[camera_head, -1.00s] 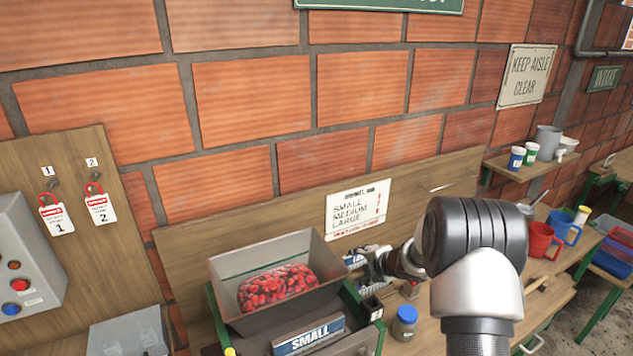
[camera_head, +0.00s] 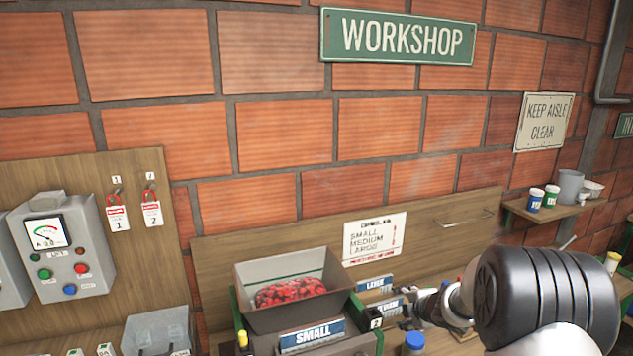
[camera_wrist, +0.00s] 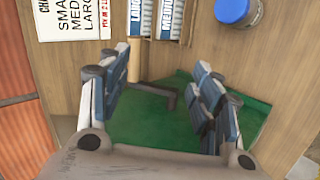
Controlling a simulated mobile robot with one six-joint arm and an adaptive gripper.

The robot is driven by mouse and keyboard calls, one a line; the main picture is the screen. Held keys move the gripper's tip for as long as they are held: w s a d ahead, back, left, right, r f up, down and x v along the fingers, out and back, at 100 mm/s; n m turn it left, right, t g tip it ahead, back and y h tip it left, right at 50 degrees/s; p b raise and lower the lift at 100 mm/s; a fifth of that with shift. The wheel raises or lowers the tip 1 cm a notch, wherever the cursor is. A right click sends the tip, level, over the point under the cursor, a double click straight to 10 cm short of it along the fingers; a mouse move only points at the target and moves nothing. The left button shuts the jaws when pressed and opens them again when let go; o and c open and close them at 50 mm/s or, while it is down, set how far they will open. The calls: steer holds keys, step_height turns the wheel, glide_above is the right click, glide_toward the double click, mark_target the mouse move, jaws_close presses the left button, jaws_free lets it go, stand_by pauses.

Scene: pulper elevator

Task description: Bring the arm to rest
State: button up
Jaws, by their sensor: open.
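My gripper (camera_head: 428,306) is at the end of my arm, low over the bench at the lower right of the head view. The wrist view shows my gripper (camera_wrist: 160,85) with its two padded fingers wide apart and nothing between them. A green surface lies beneath the gap between the fingers. The LARGE label block (camera_head: 376,284) and the label block below it (camera_head: 388,305) stand just left of the gripper in the head view. My arm hides part of the bench.
A grey hopper of red berries (camera_head: 293,318) stands left of the gripper, with a SMALL label block (camera_head: 312,335) in front. A blue-lidded jar (camera_head: 414,341) is close below the gripper. A wall shelf (camera_head: 548,215) holds cups. A control box (camera_head: 62,250) is at left.

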steer(key=s+d+r+m+h+b, duration=0.25)
steer(key=s+r+m, duration=0.25)
steer(key=r, duration=0.4)
steer(key=s+a+r+m+h+b, duration=0.1)
steer(key=s+r+m+b, duration=0.15)
steer(key=s, duration=0.35)
steer(key=s+r+m+h+b, duration=0.1)
steer(key=s+r+m, duration=0.1)
steer(key=s+m, duration=0.3)
steer(key=s+a+f+m+g+y+b, duration=0.1)
steer(key=s+a+f+m, duration=0.1)
steer(key=s, duration=0.7)
steer(key=s+a+f+m+g+y+b, duration=0.1)
steer(key=s+a, duration=0.4)
steer(key=s, duration=0.5)
steer(key=s+a+f+m+g+y+b, duration=0.1)
steer(key=s+a+f+m, duration=0.3)
steer(key=s, duration=0.6)
steer(key=shift+f+g+b, duration=0.3)
steer(key=shift+g+b, duration=0.5)
steer(key=shift+g, duration=0.1)
